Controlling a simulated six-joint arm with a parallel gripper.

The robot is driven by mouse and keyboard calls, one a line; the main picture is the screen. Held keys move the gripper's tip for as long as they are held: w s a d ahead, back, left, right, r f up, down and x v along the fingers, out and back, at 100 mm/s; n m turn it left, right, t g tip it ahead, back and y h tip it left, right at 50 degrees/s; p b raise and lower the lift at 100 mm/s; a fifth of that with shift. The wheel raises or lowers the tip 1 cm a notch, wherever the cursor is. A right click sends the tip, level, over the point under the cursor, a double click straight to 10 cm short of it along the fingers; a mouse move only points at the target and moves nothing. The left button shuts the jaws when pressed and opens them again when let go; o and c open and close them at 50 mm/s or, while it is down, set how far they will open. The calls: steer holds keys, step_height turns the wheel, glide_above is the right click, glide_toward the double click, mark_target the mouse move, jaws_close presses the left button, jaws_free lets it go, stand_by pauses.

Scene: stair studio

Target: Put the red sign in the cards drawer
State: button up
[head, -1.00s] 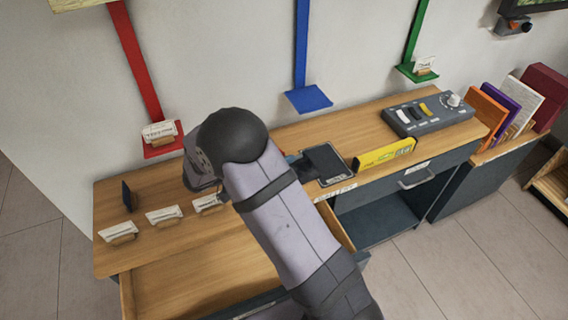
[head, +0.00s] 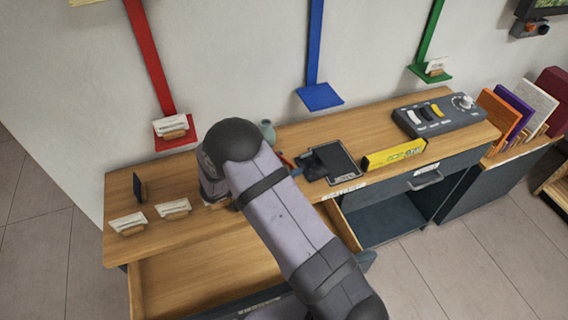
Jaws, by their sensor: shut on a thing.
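My gripper (head: 310,168) shows only in part beyond my arm, low over the desk beside a dark tablet-like panel (head: 337,160). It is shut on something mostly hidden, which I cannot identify. A small red sliver (head: 287,160) shows beside it; I cannot tell whether that is the red sign. A white card in a wooden holder (head: 172,127) stands on the red shelf (head: 177,143). An open drawer (head: 200,278) with a wooden inside juts out at the desk's front left, partly covered by my arm. Its front label (head: 262,305) is unreadable, so I cannot confirm it is the cards drawer.
Two white cards (head: 129,223) (head: 173,208) and a dark upright card (head: 139,187) stand on the desk's left. A teal vase (head: 267,131), yellow box (head: 393,155) and switch panel (head: 438,116) stand farther right. A shut drawer (head: 425,180) is at right.

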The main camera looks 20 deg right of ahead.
steer(key=shift+f, duration=0.2)
steer(key=o, duration=1)
steer(key=shift+o, duration=0.2)
steer(key=shift+r, duration=0.15)
